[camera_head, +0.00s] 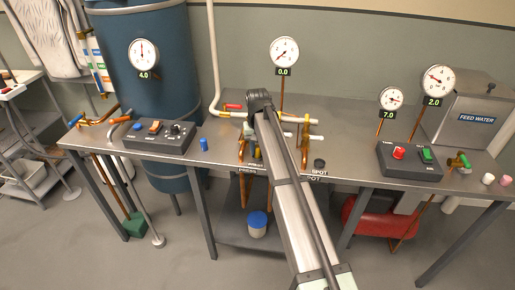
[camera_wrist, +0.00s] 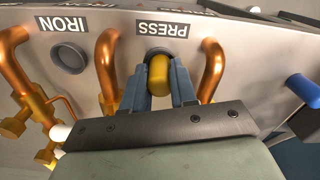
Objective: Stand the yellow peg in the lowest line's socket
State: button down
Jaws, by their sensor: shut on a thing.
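The yellow peg (camera_wrist: 158,75) is between the two blue-grey fingers of my gripper (camera_wrist: 158,85) in the wrist view. My gripper is shut on it. A dark round socket (camera_wrist: 157,51) is right behind the peg, beside the upside-down PRESS label (camera_wrist: 165,28). I cannot tell whether the peg's lower end is in it or above it. Another socket (camera_wrist: 68,56) by the IRON label (camera_wrist: 70,23) looks empty. In the head view my arm hides the gripper and the peg. Gauges there read 4.0 (camera_head: 144,75), 0.0 (camera_head: 283,71), 7.0 (camera_head: 388,115) and 2.0 (camera_head: 432,102).
Copper pipes (camera_wrist: 107,70) rise close on both sides of my fingers. A blue peg (camera_head: 203,144) stands left on the bench (camera_head: 222,160). Control boxes stand left (camera_head: 152,137) and right (camera_head: 410,162). White (camera_head: 488,178) and pink (camera_head: 505,181) pegs are far right.

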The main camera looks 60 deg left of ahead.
aim_at(258, 146)
jog(key=shift+f, duration=0.15)
jog(key=c, duration=0.9)
grip_release()
notch_tip(258, 146, up, 12)
jog(key=shift+r, duration=0.2)
